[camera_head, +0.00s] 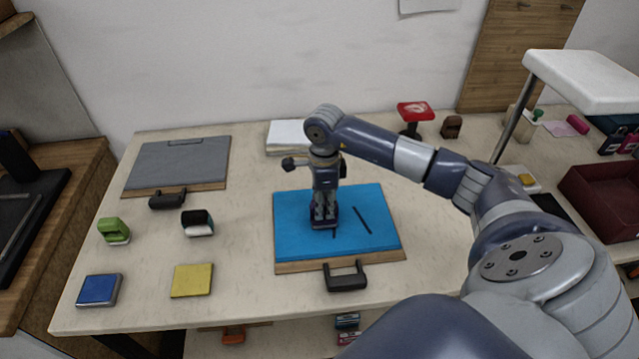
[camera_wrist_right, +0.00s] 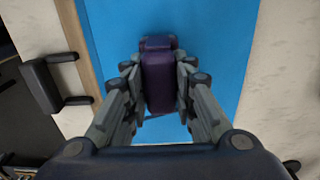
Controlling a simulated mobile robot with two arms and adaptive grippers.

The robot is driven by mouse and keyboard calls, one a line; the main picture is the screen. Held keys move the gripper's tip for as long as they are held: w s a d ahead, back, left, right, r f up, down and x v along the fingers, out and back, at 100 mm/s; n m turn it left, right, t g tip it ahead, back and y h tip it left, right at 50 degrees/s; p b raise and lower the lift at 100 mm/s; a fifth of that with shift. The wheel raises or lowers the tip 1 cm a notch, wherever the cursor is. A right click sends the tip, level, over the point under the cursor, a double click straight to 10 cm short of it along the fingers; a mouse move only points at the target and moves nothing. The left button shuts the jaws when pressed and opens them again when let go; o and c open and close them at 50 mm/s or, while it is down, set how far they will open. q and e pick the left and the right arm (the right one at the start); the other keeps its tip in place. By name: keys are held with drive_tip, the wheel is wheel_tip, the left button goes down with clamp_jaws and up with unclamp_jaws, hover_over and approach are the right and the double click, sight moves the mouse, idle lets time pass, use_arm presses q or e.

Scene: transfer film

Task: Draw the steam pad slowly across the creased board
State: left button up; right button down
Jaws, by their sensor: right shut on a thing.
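The creased board is a blue sheet (camera_head: 290,235) on a wooden base with a black handle (camera_head: 346,276) at its near edge. One dark slanted line (camera_head: 362,220) shows on its right half, and a short dark piece of another shows beside the gripper. My right gripper (camera_head: 324,210) points down over the middle of the board, shut on the dark purple steam pad (camera_wrist_right: 159,78). The pad is low at the blue surface; whether it touches is hard to tell. The blue sheet (camera_wrist_right: 222,45) also shows under it in the right wrist view. My left gripper is not in view.
A grey board with a black handle (camera_head: 180,165) lies at the back left. A green stamp (camera_head: 113,231), a dark-and-white stamp (camera_head: 197,223), a blue pad (camera_head: 98,290) and a yellow pad (camera_head: 192,280) lie left. A red-topped stand (camera_head: 415,111) and white papers (camera_head: 287,136) are behind.

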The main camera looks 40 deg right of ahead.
sight(336, 200)
drive_tip(key=shift+s+d+b, duration=0.15)
drive_tip(key=shift+s+d, duration=0.2)
drive_tip(key=shift+d, duration=0.25)
drive_tip(key=shift+s+d+b, duration=0.15)
drive_tip(key=shift+s+d, duration=0.2)
drive_tip(key=shift+d, duration=0.25)
drive_tip(key=shift+d, duration=0.1)
idle(0.4)
drive_tip(key=shift+s+d+b, duration=0.3)
drive_tip(key=shift+s+d, duration=0.25)
drive_tip(key=shift+d, duration=0.3)
drive_tip(key=shift+s+d+b, duration=0.3)
drive_tip(key=shift+s+d, duration=0.25)
drive_tip(key=shift+d, duration=0.3)
drive_tip(key=shift+s+d, duration=0.1)
drive_tip(key=shift+s+d+b, duration=0.4)
drive_tip(key=shift+s+d, duration=0.15)
drive_tip(key=shift+d, duration=0.3)
drive_tip(key=shift+s+d+b, duration=0.35)
drive_tip(key=shift+s+d, duration=0.15)
drive_tip(key=shift+d, duration=0.35)
drive_tip(key=shift+r, duration=0.1)
wheel_tip(336, 200, up, 8)
drive_tip(key=p, duration=0.4)
drive_tip(key=shift+p, duration=0.3)
